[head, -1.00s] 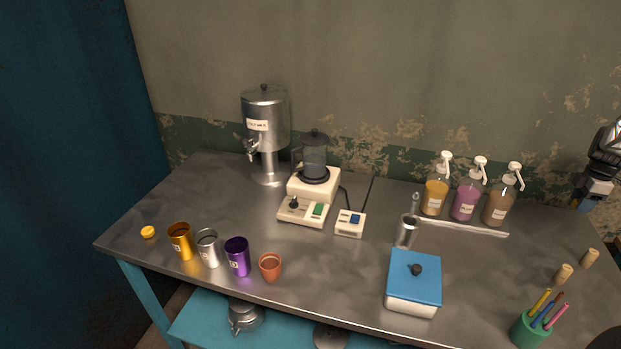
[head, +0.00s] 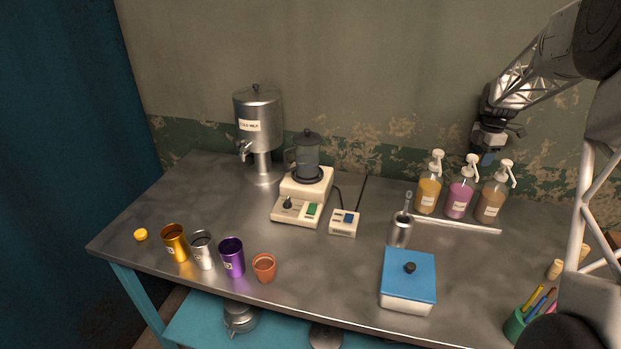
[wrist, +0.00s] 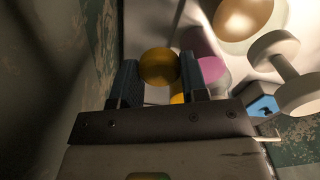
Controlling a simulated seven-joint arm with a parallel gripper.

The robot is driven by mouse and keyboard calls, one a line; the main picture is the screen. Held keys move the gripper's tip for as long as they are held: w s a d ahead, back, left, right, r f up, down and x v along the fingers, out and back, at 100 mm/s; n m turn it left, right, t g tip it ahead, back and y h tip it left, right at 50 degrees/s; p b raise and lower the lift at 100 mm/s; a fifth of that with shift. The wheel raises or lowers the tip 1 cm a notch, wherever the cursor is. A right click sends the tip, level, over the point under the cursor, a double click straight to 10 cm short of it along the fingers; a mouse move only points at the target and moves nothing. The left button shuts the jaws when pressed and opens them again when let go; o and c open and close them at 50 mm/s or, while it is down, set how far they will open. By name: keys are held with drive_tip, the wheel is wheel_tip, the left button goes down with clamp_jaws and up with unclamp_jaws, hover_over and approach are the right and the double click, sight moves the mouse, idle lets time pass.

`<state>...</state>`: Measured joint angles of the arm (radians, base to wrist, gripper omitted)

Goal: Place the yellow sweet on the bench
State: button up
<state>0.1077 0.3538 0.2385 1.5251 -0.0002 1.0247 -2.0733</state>
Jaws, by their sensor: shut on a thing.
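My gripper (head: 487,158) is raised above and behind the pump bottles at the right, near the wall. In the wrist view its two blue fingers (wrist: 160,82) are closed on a round, glossy yellow thing, the yellow sweet (wrist: 158,66). The sweet is too small or hidden to make out in the head view. The bench (head: 330,268) is a grey metal top on blue legs, below my gripper. Another small yellow round thing (head: 140,234) lies at the bench's left end.
Yellow (head: 428,195), purple (head: 460,200) and brown (head: 491,203) pump bottles stand under my gripper. Bare metal shows at centre front.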

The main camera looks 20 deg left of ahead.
drive_tip(key=a+r+n, duration=0.3)
drive_tip(key=a, duration=1.3)
drive_tip(key=s+a+r+n, duration=0.2)
drive_tip(key=s+a, duration=0.3)
drive_tip(key=a, duration=0.9)
drive_tip(key=s+a+r+n, duration=0.3)
drive_tip(key=s+a, duration=0.2)
drive_tip(key=a, duration=0.8)
drive_tip(key=s+a+r+n, duration=0.2)
drive_tip(key=s+a, duration=0.3)
drive_tip(key=a, duration=0.9)
drive_tip(key=shift+s+a+r+n, duration=0.15)
drive_tip(key=shift+r+n, duration=0.05)
drive_tip(key=shift+r, duration=0.2)
drive_tip(key=shift+s+a+r+n, duration=0.15)
drive_tip(key=shift+r+n, duration=0.05)
drive_tip(key=shift+r, duration=0.15)
drive_tip(key=s+a+f, duration=0.5)
drive_tip(key=s+a, duration=0.1)
drive_tip(key=a, duration=0.4)
drive_tip(key=s+a+f, duration=0.6)
drive_tip(key=a, duration=0.5)
drive_tip(key=s+a+f, duration=0.6)
drive_tip(key=a, duration=0.4)
drive_tip(key=shift+s+a, duration=0.2)
drive_tip(key=shift+s, duration=0.1)
drive_tip(key=shift+f, duration=3.1)
